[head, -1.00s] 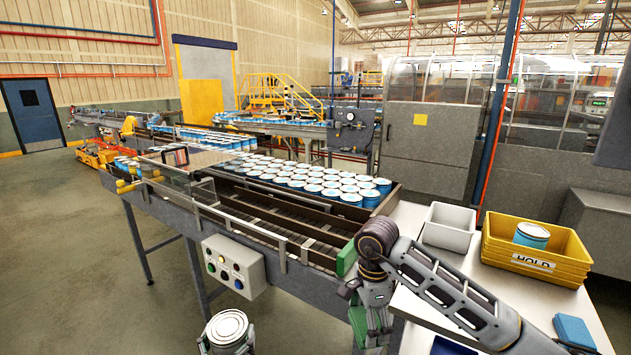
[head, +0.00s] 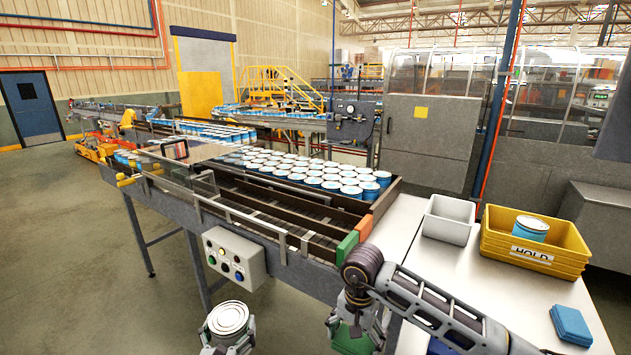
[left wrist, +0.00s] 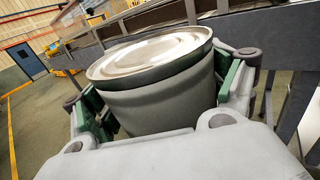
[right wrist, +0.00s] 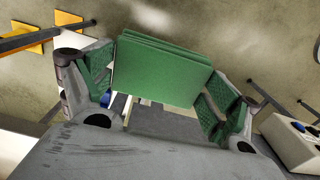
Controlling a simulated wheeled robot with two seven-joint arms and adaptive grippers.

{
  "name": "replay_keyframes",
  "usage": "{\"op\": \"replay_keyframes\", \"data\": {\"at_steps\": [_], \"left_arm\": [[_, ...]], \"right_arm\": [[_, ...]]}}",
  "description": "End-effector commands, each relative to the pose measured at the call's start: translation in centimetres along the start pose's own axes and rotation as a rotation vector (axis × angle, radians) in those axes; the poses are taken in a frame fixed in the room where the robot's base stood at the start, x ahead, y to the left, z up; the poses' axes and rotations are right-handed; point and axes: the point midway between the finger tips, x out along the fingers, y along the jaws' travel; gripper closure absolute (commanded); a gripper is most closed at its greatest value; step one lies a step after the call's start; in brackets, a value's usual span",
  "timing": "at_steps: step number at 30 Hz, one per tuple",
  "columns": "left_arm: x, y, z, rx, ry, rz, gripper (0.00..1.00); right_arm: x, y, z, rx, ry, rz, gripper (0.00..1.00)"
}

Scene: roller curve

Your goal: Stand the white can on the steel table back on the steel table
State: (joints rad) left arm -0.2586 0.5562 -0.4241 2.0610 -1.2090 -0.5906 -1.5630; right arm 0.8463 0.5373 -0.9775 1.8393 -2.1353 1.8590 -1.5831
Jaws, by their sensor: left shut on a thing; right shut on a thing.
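The can (left wrist: 160,85), pale grey-white with a silvery lid, is gripped in my left gripper (left wrist: 165,105). In the head view its round lid (head: 227,319) shows at the bottom, in front of the conveyor, with the left gripper (head: 228,345) around it. It looks roughly upright, tilted in the left wrist view; its bottom is hidden. The steel table (head: 470,290), with a pale top, stands at the right. My right gripper (head: 355,330) is shut on a stack of green pads (right wrist: 160,70), low by the conveyor's near end; the pads also show in the head view (head: 350,342).
The table holds a grey bin (head: 448,220), a yellow HOLD crate (head: 505,248) with a blue can (head: 530,229) and a blue pad stack (head: 571,325). The conveyor (head: 290,225) carries many blue cans; a button box (head: 233,257) sticks out from its side. Bare table top lies between.

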Motion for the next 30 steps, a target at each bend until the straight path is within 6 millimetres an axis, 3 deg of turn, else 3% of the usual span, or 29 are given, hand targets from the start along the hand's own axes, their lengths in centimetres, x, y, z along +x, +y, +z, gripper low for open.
{"op": "replay_keyframes", "data": {"at_steps": [18, 27, 30], "left_arm": [[0.0, 0.0, 0.1, 0.000, -0.001, 0.000, 0.45], [0.0, 0.0, 0.1, 0.000, -0.001, 0.000, 0.45], [0.0, 0.0, 0.1, 0.000, -0.001, 0.000, 0.45]], "right_arm": [[4.1, -0.3, 2.5, -0.519, -0.002, 0.000, 0.34], [5.3, -0.4, 3.3, -0.692, 0.000, 0.001, 0.34], [5.6, 0.7, 2.3, -0.673, 0.000, 0.002, 0.34]]}}
